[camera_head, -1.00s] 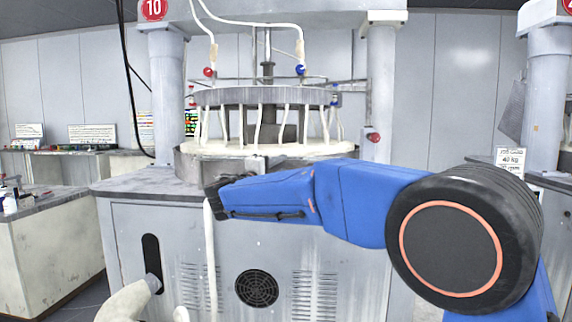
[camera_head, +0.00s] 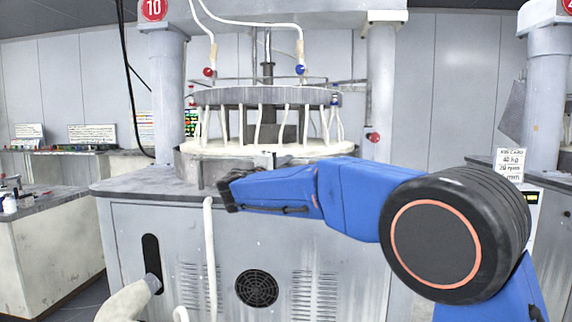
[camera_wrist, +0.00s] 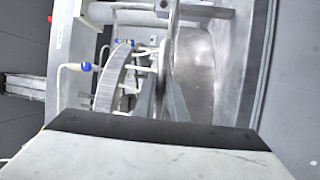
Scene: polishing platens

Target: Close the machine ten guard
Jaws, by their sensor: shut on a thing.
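Machine ten (camera_head: 130,215) stands in front of me, marked by a red disc (camera_head: 153,9) with a 10. Its round grey upper plate (camera_head: 265,96) hangs over a pale round basin (camera_head: 200,147). In the wrist view, my gripper (camera_wrist: 166,103) is shut on a thin grey upright edge (camera_wrist: 168,45), which appears to be the guard. The upper plate shows left of it there (camera_wrist: 112,80). In the head view, my blue arm crosses the machine's front and my fingertips cannot be made out. The guard's full outline is not clear.
A pale hose (camera_head: 210,250) runs down the cabinet front. Grey columns (camera_head: 168,90) flank the work area. A side bench (camera_head: 50,215) stands at left; another machine's column (camera_head: 545,100) stands at right.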

